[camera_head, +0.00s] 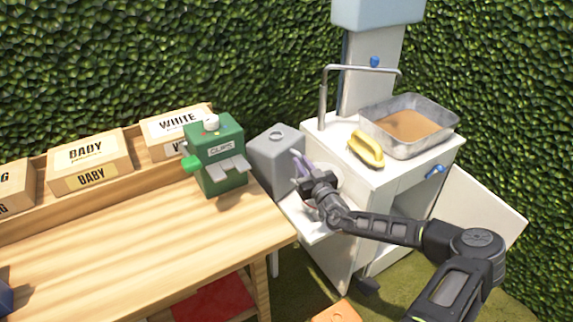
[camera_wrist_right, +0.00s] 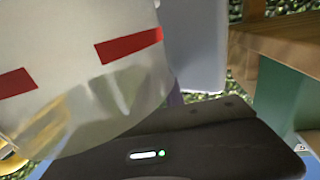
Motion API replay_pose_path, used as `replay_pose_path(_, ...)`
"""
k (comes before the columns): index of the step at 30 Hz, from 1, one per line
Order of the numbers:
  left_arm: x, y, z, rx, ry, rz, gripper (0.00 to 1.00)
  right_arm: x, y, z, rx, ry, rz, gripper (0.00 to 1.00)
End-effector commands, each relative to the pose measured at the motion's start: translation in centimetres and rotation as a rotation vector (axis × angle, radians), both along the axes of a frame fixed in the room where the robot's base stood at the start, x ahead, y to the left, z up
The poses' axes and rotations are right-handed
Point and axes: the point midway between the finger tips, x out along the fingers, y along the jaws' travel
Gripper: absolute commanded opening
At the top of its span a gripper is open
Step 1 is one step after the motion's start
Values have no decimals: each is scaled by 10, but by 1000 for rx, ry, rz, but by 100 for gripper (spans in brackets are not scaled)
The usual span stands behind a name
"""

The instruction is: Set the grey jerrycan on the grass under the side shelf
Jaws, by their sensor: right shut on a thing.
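The exact contact is hidden. The white side shelf (camera_head: 312,226) juts from the cabinet. My left gripper is not in view.
Grass (camera_head: 298,284) shows below, with an orange block (camera_head: 337,312).

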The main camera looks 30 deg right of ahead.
Motion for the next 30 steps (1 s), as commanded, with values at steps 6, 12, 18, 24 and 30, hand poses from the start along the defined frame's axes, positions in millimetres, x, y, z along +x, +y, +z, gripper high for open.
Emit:
replay_pose_path(6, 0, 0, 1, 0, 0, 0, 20, 1, 0, 8, -3, -9, -1, 0)
replay_pose_path(12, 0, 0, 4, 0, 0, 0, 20, 1, -1, 21, -2, -8, -2, 0)
replay_pose_path(18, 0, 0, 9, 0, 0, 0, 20, 1, -1, 45, -6, -8, -2, 0)
replay_pose_path(24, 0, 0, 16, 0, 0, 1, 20, 1, -1, 79, -5, -7, -1, 0)
replay_pose_path(30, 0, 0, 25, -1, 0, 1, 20, 1, 0, 123, -6, -7, -1, 0)
